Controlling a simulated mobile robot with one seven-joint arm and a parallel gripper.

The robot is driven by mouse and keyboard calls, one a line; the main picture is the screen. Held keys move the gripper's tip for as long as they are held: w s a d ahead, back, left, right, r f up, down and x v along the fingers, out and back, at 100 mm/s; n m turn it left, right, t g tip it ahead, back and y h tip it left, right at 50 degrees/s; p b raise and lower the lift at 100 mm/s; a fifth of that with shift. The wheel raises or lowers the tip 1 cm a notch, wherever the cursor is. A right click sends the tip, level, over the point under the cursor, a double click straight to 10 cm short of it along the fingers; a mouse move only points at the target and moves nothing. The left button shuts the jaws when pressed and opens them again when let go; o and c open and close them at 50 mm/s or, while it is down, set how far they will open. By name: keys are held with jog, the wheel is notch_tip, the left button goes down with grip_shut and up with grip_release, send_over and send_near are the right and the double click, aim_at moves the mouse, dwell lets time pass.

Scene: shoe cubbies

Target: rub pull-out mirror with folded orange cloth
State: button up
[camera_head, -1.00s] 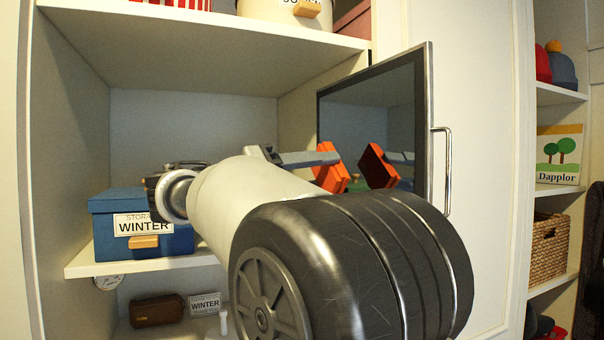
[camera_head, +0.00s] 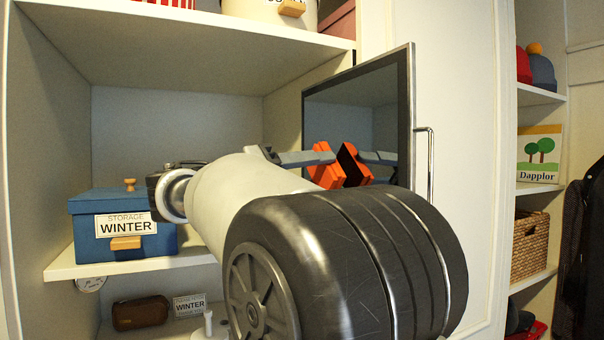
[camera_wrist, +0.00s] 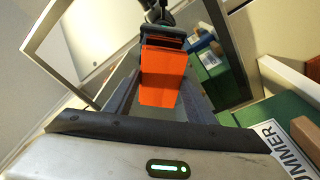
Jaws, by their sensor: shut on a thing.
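The pull-out mirror (camera_head: 350,92) is a dark glass panel in a metal frame, standing out from the cubby's right side, with a bar handle on its outer edge. My gripper (camera_head: 318,158) is shut on the folded orange cloth (camera_head: 322,172) in front of the glass. The cloth's reflection shows just right of it, very close; whether it touches the glass I cannot tell. In the wrist view the cloth (camera_wrist: 158,95) sits between my fingers, with its reflection just above it inside the mirror's frame (camera_wrist: 47,27). My arm hides the mirror's lower part.
A blue WINTER storage box (camera_head: 124,226) stands on the middle shelf (camera_head: 150,262) at left. A brown case (camera_head: 140,313) lies below it. A green SUMMER box (camera_wrist: 262,112) is near my gripper. Side shelves at right hold caps, a picture box and a wicker basket (camera_head: 530,240).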

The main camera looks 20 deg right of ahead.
aim_at(331, 174)
jog(key=shift+d+b, duration=0.3)
jog(key=shift+d, duration=0.85)
jog(key=shift+s+f+b, duration=0.2)
jog(key=shift+s+b, duration=0.4)
jog(key=shift+b, duration=0.1)
jog(key=shift+s+a+r+b, duration=0.1)
jog(key=shift+s+r+b, duration=0.05)
jog(key=shift+s+b, duration=1.05)
jog(key=shift+s, duration=0.2)
